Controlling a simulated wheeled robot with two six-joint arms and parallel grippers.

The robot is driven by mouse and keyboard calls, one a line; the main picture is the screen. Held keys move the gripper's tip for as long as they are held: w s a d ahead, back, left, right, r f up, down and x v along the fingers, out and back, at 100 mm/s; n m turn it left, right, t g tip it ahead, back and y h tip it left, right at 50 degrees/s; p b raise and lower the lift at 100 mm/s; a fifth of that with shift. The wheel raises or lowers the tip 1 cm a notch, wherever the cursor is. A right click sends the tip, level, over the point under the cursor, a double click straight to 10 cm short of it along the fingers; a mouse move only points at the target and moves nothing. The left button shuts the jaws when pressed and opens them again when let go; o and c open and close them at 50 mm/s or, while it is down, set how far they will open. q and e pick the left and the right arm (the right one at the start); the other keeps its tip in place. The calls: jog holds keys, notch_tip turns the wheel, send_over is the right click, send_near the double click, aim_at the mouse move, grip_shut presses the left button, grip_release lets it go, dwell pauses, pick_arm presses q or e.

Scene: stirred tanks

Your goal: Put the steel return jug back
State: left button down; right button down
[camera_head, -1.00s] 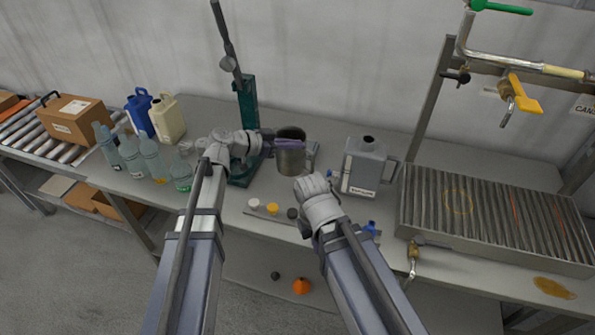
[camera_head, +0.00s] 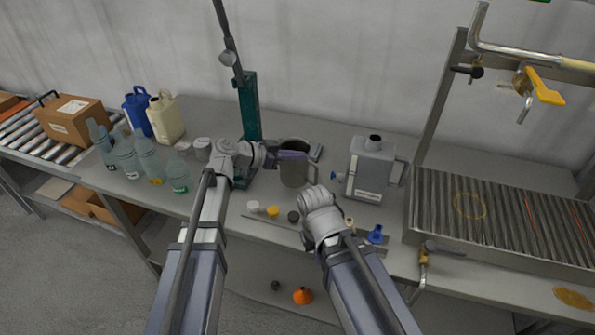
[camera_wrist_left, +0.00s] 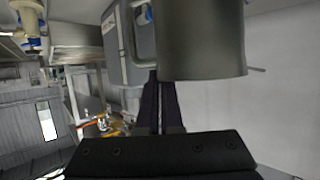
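The steel jug (camera_head: 294,174) is upright at mid-bench in the head view, its handle to the right. My left gripper (camera_head: 291,154) is at its upper side, with purple fingers across the wall. In the left wrist view the fingers (camera_wrist_left: 160,104) lie close together against the edge of the jug (camera_wrist_left: 203,38), which hides their tips. It looks shut on the jug; the exact grip is hidden. Whether the jug's base touches the bench is unclear. My right gripper (camera_head: 318,196) is in front of and right of the jug; its fingers do not show clearly.
A grey canister (camera_head: 371,170) stands right of the jug. A green stand (camera_head: 249,108) is behind left. Several small caps (camera_head: 272,211) lie in front, and clear bottles (camera_head: 152,158) stand left. A ribbed drain tray (camera_head: 500,215) fills the right.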

aim_at(295, 165)
pick_arm(q)
jog(key=shift+f+b, duration=1.85)
jog(key=shift+b, duration=0.1)
jog(key=shift+r, duration=0.1)
jog(key=c, duration=1)
grip_release()
